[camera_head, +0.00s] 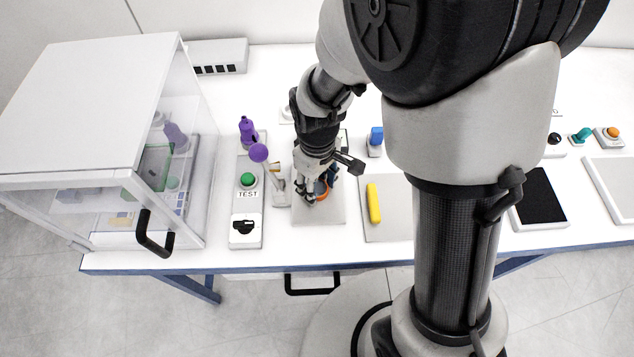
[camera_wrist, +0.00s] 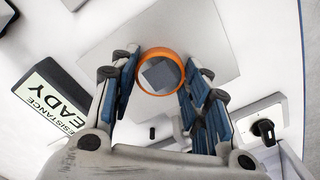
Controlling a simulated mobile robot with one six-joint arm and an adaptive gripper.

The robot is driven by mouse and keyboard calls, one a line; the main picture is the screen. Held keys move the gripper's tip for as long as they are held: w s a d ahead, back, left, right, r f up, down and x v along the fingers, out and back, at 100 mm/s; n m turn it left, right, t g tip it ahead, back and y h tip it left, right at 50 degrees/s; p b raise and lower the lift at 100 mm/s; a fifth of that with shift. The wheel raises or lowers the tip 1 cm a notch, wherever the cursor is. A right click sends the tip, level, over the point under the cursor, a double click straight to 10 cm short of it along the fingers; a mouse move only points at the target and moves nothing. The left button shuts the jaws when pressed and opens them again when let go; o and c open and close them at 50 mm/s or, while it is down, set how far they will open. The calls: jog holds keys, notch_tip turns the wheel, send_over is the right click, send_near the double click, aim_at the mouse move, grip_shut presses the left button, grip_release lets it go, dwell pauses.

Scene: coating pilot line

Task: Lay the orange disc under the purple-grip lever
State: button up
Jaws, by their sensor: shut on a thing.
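The orange disc (camera_wrist: 161,51) shows in the wrist view as an orange ring around a grey middle. My gripper (camera_wrist: 162,76) is shut on it, with a fingertip at each side. In the head view my gripper (camera_head: 316,190) points down over a pale plate (camera_head: 322,216), and a bit of the orange disc (camera_head: 321,196) shows between the fingers. I cannot tell whether the disc touches the plate. The purple-grip lever (camera_head: 258,152) stands just left of my gripper, its ball grip raised and its rod slanting down to a small base (camera_head: 279,194) beside the plate.
A box with a green button (camera_head: 247,180) and black switch stands left of the lever. A purple bottle (camera_head: 248,130) is behind it. A clear-sided cabinet (camera_head: 90,110) fills the far left. A yellow bar (camera_head: 374,204) lies right. A READY display (camera_wrist: 52,100) stands close to my fingers.

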aim_at(317, 188)
jog(key=shift+r, duration=0.1)
jog(key=o, duration=1)
jog(key=shift+o, duration=0.2)
notch_tip(317, 188, up, 12)
jog(key=p, duration=0.5)
jog(key=s+d+r+m+t, duration=0.4)
jog(key=s+d+r+m, duration=0.4)
jog(key=s+d+r, duration=0.3)
jog(key=shift+s+r+m+t+b, duration=0.3)
jog(key=shift+s+r, duration=1)
jog(key=shift+r, duration=0.4)
